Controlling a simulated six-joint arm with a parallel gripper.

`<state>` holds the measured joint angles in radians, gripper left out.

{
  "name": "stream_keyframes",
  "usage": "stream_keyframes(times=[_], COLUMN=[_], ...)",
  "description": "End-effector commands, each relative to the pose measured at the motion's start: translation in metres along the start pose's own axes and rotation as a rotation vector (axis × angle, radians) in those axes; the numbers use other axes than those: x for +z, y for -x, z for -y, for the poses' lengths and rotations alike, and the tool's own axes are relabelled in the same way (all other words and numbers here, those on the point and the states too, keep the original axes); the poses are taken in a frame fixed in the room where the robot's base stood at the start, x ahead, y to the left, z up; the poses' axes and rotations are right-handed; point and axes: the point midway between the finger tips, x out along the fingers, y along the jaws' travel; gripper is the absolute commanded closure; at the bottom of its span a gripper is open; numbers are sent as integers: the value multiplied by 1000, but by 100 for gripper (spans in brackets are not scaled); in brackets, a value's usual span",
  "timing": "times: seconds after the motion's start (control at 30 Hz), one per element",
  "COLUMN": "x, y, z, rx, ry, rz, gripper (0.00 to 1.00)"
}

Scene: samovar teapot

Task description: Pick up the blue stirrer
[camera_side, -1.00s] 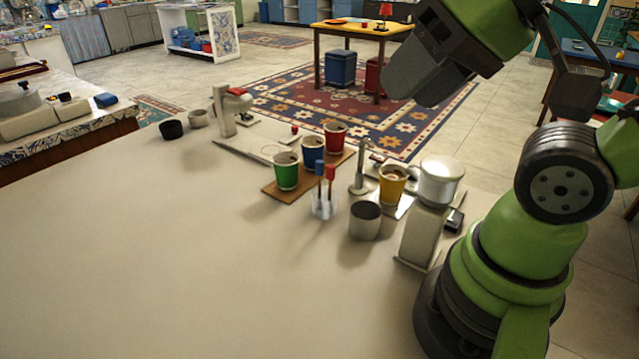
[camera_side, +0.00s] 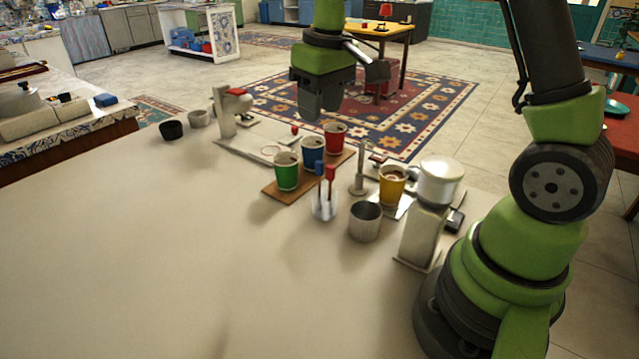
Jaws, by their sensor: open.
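The blue stirrer (camera_side: 320,169) stands upright in a clear glass (camera_side: 324,208) near the middle of the table. A red stirrer (camera_side: 330,174) stands in the same glass, just to its right. The stirrers' lower ends show dimly through the glass. My gripper (camera_side: 322,108) hangs above the cups and points down, well above the blue stirrer and apart from it. It is open and holds nothing.
A green cup (camera_side: 287,171), a blue cup (camera_side: 312,152) and a red cup (camera_side: 335,138) stand on a wooden board behind the glass. A grey metal cup (camera_side: 365,221), a yellow cup (camera_side: 392,186) and a grinder (camera_side: 424,230) stand right. The table's left front is clear.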

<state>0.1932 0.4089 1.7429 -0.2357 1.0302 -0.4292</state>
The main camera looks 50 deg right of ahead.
Motion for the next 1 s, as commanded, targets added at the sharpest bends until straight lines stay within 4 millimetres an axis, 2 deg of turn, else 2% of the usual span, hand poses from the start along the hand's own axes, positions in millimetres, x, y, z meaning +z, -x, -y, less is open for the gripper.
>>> stream_keyframes(times=[0.03,0.13,0.5,0.77,1.0], x=[-6,-12,-11,-7,-2], y=[-17,-38,-88,-111,-146], z=[-7,-16,-23,-23,-22], rx=[4,10,13,13,12], ry=[14,41,66,65,63], rz=[37,81,118,117,115], gripper=[57,57,57,57,57])
